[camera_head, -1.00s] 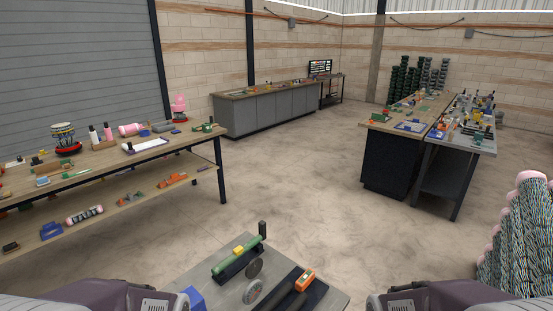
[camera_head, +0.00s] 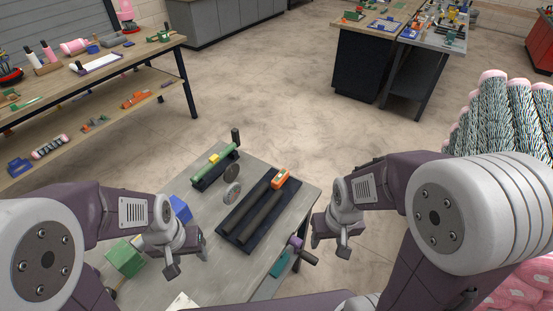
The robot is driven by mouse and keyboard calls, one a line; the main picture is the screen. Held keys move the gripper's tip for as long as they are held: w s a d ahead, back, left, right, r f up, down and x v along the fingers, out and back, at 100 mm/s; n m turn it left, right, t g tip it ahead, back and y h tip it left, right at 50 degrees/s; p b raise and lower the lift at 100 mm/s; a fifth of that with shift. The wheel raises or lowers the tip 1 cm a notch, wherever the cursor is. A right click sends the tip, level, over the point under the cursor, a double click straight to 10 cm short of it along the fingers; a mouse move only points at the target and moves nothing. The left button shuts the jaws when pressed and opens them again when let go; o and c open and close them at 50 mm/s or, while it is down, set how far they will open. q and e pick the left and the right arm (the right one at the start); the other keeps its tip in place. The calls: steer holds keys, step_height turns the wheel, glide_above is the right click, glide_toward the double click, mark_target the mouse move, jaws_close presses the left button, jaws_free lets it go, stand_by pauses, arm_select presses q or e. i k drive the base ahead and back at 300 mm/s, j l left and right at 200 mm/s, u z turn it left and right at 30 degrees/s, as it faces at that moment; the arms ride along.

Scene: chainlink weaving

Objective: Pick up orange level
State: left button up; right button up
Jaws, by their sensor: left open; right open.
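The orange level (camera_head: 280,178) is a small orange block with a pale patch on top. It lies at the far end of a dark tray with black rollers (camera_head: 258,212) on the grey table (camera_head: 205,270). My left gripper (camera_head: 188,262) is open and empty over the left part of the table, left of the tray and nearer to me than the level. My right gripper (camera_head: 328,246) is open and empty off the table's right edge, to the right of the level and nearer to me. Neither gripper touches the level.
A green roller with a yellow block (camera_head: 214,158) and two grey discs (camera_head: 232,192) stand left of the level. A blue block (camera_head: 180,208) and green block (camera_head: 125,258) sit at the left. A purple-handled tool (camera_head: 297,243) is at the right edge. Rolled wire bundles (camera_head: 500,115) stand far right.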

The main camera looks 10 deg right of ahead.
mark_target(278, 181)
steer(key=i+l+u, duration=0.2)
steer(key=u, duration=0.25)
steer(key=i+l+u, duration=0.2)
steer(key=u, duration=0.25)
